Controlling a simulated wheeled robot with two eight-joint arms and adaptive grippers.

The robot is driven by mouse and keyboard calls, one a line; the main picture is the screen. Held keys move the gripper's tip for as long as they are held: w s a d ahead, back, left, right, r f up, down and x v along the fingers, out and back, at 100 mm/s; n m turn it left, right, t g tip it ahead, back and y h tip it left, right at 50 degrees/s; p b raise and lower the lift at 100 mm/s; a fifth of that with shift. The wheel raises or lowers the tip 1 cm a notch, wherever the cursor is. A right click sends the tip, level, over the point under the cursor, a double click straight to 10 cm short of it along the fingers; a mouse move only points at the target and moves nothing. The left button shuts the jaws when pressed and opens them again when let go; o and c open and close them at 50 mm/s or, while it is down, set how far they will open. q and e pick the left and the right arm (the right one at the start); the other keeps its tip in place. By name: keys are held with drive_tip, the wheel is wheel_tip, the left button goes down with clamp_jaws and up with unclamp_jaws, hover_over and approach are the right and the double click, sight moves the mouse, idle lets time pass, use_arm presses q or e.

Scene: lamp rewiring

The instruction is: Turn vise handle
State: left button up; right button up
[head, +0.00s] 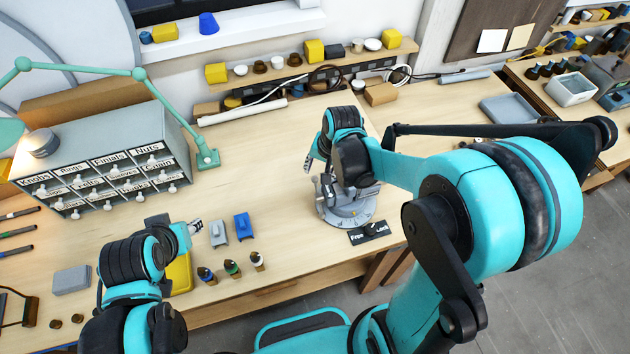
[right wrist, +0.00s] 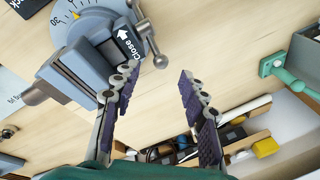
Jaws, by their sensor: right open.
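The grey vise (head: 346,212) stands on its round, degree-marked base near the front right of the bench. In the right wrist view the vise (right wrist: 85,62) is at upper left, with a black "Close" arrow label. Its metal handle (right wrist: 147,38), a bar with ball ends, lies just beyond the left-hand fingertip. My right gripper (right wrist: 158,75) is open with nothing between its fingers. In the head view the right gripper (head: 311,158) is by the vise's upper left, and my arm hides part of the vise. My left gripper (head: 195,227) is over the bench at left; its fingers are too small to read.
A "Free/Lock" plate (head: 369,233) lies in front of the vise. Blue (head: 243,227) and grey (head: 218,234) blocks and several small bottles (head: 232,268) stand left of it. A labelled drawer cabinet (head: 105,170) and green lamp (head: 207,158) are behind.

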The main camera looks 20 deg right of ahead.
sight(316, 178)
drive_tip(key=m+b, duration=0.1)
drive_tip(key=m, duration=0.2)
drive_tip(key=d+m+y+b, duration=0.1)
drive_tip(key=m, duration=0.3)
drive_tip(key=m+y+b, duration=0.1)
drive_tip(key=m, duration=0.2)
drive_tip(key=shift+w+d+f+m+g, duration=0.15)
drive_tip(key=shift+f+m+g, duration=0.15)
drive_tip(key=shift+f, duration=0.05)
drive_tip(key=m+b, duration=0.1)
drive_tip(key=m, duration=0.1)
drive_tip(key=r+m, duration=0.1)
drive_tip(key=m, duration=0.2)
drive_tip(key=shift+d+y+b, duration=0.2)
drive_tip(key=shift+y+b, duration=0.2)
drive_tip(key=shift+f, duration=0.15)
drive_tip(key=shift+w+a+f, duration=0.1)
drive_tip(key=shift+a+f, duration=0.1)
drive_tip(key=shift+f, duration=0.15)
drive_tip(key=b+x, duration=0.1)
drive_tip(key=x, duration=0.5)
drive_tip(key=shift+a+f+b, duration=0.15)
drive_tip(key=shift+f+b, duration=0.15)
clamp_jaws()
